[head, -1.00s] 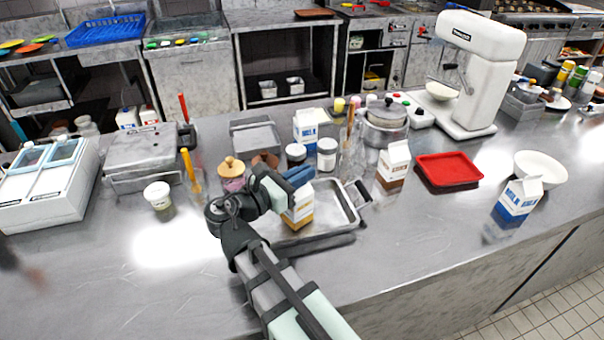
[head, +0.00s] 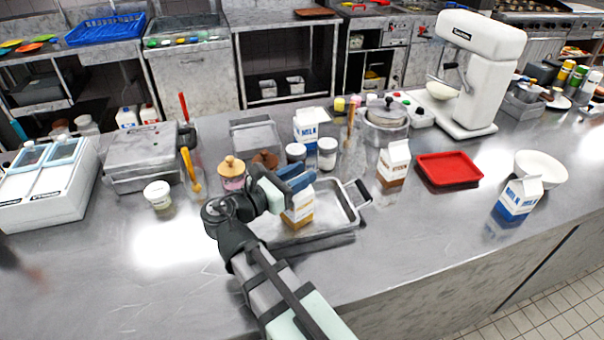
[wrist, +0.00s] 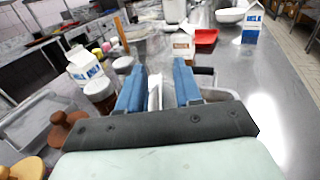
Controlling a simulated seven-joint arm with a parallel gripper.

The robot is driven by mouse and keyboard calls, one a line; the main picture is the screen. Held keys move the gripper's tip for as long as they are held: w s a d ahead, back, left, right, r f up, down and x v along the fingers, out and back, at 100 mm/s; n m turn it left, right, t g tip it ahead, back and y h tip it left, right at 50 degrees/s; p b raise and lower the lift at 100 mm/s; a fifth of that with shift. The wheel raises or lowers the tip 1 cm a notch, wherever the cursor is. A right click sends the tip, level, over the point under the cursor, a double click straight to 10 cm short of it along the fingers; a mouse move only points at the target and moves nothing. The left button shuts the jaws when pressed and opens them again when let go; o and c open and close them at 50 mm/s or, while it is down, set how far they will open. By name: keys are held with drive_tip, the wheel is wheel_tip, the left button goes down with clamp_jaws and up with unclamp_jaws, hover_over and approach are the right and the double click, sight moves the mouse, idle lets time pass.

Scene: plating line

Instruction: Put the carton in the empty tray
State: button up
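In the wrist view the fingers of my gripper (wrist: 160,88) are spread apart. A white sliver, which looks like the carton's top, shows between them, closer to the left finger. A gap shows beside the right finger. The rest of the carton is hidden there.
A red tray (head: 449,170) lies empty to the right. A brown-and-white carton (head: 393,164) stands between the trays, and blue milk cartons (head: 517,199) (head: 306,127) stand right and behind. Jars (head: 327,154) crowd behind the metal tray. The front counter is clear.

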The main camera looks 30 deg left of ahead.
drive_tip(key=v, duration=1.1)
drive_tip(key=shift+s, duration=0.1)
